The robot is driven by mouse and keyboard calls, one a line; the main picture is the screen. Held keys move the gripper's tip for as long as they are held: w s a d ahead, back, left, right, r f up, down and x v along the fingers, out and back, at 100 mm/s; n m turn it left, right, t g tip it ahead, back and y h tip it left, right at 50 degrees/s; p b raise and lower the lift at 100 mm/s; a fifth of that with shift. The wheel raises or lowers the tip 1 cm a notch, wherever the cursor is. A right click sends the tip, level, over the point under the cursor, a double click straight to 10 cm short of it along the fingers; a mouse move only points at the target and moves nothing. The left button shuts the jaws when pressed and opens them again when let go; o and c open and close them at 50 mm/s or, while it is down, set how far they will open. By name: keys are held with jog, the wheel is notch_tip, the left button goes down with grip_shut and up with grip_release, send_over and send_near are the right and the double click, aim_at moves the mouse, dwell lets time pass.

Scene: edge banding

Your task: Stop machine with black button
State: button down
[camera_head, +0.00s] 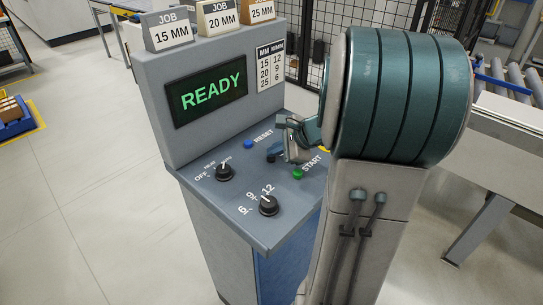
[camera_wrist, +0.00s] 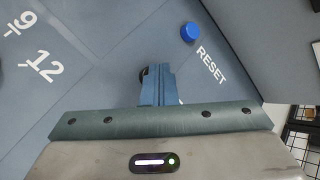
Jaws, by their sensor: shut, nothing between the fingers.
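The control console (camera_head: 262,218) has a sloped blue-grey panel and a screen (camera_head: 206,93) reading READY in green. My gripper (camera_head: 275,151) is over the panel between the RESET and START labels. In the wrist view its fingers (camera_wrist: 158,68) are together with nothing between them. A small dark round button (camera_wrist: 143,74) shows partly behind the fingers' left side; it looks black, and whether they touch it I cannot tell. In the head view a dark spot (camera_head: 271,158) lies just under the fingertips, mostly covered.
A blue RESET button (camera_head: 248,143) also shows in the wrist view (camera_wrist: 190,33). A green START button (camera_head: 297,174) lies close to my gripper. Two black knobs, one (camera_head: 224,172) at left and one (camera_head: 269,205) in front, stand on the panel. Job cards (camera_head: 219,17) stand on top.

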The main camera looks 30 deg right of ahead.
aim_at(275, 159)
jog(key=shift+r, duration=0.1)
jog(key=shift+r+p, duration=0.65)
jog(key=shift+r, duration=0.1)
notch_tip(275, 159, up, 5)
jog(key=p, duration=0.4)
jog(key=shift+r, duration=0.1)
dwell(0.6)
